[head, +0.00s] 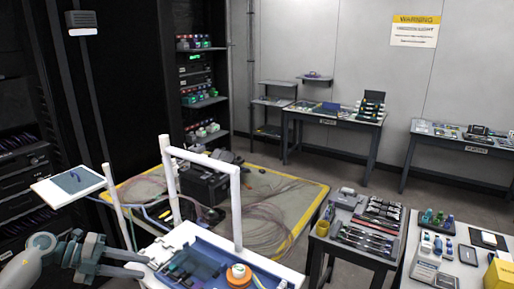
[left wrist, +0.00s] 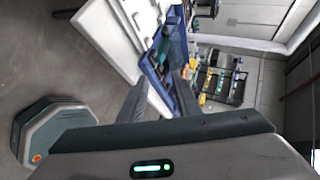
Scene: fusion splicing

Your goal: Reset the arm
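My left gripper (head: 146,264) comes in from the lower left of the head view, at the left edge of a white-rimmed work case (head: 183,236) with a blue inside. In the left wrist view its two fingers (left wrist: 160,92) stand apart, with nothing seen held between them. The blue inside of the case shows beyond the fingertips there. I cannot tell whether the fingers touch the rim. My right arm and gripper are not in view.
A white frame (head: 236,205) rises over the case, and an orange-and-white round piece (head: 238,275) sits in it. A tilted white tablet (head: 72,184) stands at left. A tool table (head: 345,258) is at right. Dark racks (head: 115,90) stand behind.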

